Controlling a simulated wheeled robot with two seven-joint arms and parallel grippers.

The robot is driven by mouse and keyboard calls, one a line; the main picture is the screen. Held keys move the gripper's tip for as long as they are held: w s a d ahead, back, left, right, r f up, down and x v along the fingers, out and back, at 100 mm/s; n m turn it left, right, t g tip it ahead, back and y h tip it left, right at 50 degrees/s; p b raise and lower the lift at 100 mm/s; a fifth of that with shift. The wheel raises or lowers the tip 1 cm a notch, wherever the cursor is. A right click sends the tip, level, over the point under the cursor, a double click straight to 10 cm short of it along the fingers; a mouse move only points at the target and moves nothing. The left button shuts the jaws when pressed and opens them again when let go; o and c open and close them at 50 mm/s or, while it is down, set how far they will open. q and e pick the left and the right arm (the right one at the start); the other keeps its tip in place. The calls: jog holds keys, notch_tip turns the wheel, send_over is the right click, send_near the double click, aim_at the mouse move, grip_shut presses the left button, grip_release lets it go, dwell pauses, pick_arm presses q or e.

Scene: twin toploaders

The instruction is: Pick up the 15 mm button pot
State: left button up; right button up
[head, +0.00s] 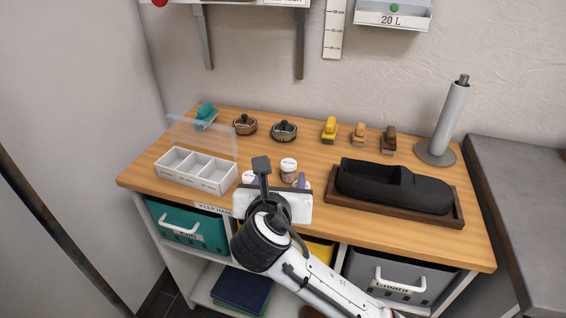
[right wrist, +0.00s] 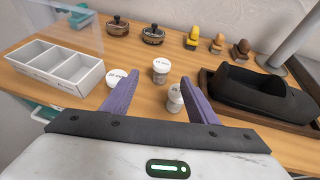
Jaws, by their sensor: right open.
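Three small white-lidded pots stand on the wooden bench. In the right wrist view, one pot (right wrist: 160,66) is upright just beyond the gap between my fingertips. Another pot (right wrist: 175,98) is close beside the right-hand finger. A third pot (right wrist: 116,76) is by the left-hand finger, partly hidden by it. The lid labels are too small to read, so I cannot tell which is the 15 mm button pot. In the head view the far pot (head: 288,166) shows clearly. My right gripper (right wrist: 159,80), with purple fingers, is open and empty. My left gripper is out of view.
A white three-compartment tray (head: 195,178) with a clear raised lid stands left. A black shoe-shaped object lies in a wooden tray (head: 440,221) at right. Two round dark-knobbed tins (head: 284,131), several small stamps and a grey post (head: 449,120) stand behind.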

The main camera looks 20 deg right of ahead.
aim_at(288, 164)
jog(key=shift+w+d+f, duration=0.2)
jog(key=shift+w+d, duration=0.45)
jog(key=shift+w, duration=0.05)
jog(key=x, duration=0.6)
jog(key=shift+w+f+b, duration=0.25)
jog(key=shift+w+b, duration=0.05)
jog(key=shift+b, duration=0.05)
jog(key=c, duration=1.1)
jog(key=shift+r, duration=0.1)
